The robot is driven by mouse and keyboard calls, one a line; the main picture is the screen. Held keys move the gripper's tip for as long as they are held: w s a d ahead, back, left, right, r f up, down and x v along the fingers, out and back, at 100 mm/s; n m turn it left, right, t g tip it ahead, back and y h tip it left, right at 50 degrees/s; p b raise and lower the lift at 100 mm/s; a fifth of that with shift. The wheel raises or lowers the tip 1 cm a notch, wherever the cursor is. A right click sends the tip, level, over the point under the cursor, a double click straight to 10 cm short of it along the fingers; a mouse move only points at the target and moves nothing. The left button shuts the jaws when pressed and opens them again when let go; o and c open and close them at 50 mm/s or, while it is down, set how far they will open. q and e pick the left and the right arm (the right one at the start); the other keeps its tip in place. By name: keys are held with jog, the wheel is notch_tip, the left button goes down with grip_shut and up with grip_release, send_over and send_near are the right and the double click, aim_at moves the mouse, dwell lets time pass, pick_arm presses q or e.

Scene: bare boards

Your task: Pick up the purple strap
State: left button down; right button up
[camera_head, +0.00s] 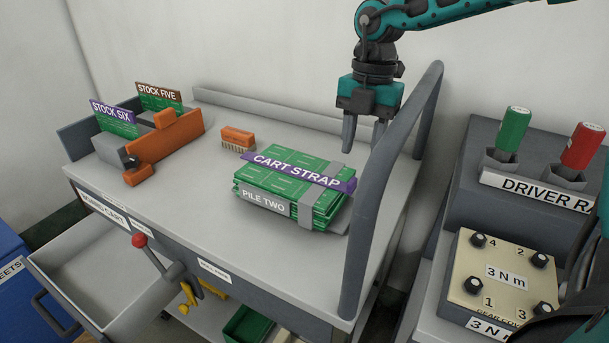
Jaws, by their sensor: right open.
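The purple strap (298,171), labelled CART STRAP, runs across the top of a stack of green boards (280,186) on the grey cart top. The stack also has a grey band and a label reading PILE TWO. My right gripper (363,143) is open and empty, fingers pointing down. It shows above and to the right of the stack, apart from the strap. My left gripper is not in view.
A grey rail (385,190) rises at the cart's right end, close to my right gripper. An orange brush (238,137) lies behind the stack. An open drawer (110,270) juts out front.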

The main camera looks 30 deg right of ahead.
aim_at(352, 180)
jog(key=f, duration=0.3)
jog(key=a+f, duration=0.1)
jog(key=f, duration=0.2)
jog(key=shift+a+f, duration=0.15)
jog(key=shift+f, duration=0.1)
grip_shut()
